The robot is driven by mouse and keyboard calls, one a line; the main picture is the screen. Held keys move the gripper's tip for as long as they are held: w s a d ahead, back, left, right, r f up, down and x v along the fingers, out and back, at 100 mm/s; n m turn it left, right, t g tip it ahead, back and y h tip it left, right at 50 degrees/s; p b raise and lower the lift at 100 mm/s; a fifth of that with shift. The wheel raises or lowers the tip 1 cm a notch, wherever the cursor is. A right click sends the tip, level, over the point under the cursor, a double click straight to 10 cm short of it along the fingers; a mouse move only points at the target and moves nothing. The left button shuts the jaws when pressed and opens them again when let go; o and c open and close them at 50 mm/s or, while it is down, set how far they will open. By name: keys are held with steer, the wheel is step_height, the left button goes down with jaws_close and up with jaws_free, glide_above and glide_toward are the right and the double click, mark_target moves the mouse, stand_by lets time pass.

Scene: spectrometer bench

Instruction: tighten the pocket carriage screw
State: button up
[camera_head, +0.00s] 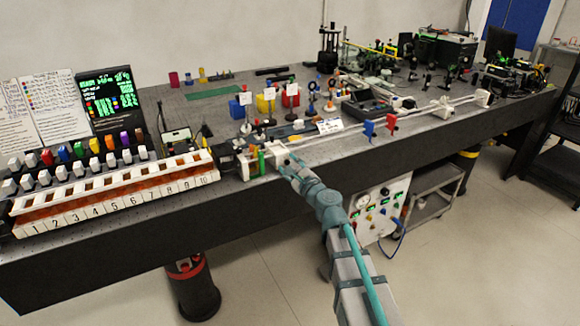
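My arm reaches up from the lower right, and my gripper (291,166) is at the front edge of the bench, by the left end of a long rail. A small white block (273,154), which looks like the pocket carriage, sits there just beyond and left of my gripper. My gripper covers part of this area, and I cannot tell whether it touches the block. The carriage screw is too small or hidden to make out. I cannot tell whether the fingers are open or shut.
A numbered white rack (120,194) with several coloured-top pieces stands at the left. The rail (345,128) runs right past blue and red plates (391,122). Yellow and red bins (265,103) stand behind.

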steer(key=v, duration=0.7)
steer(key=shift+s, duration=0.25)
stand_by(0.3)
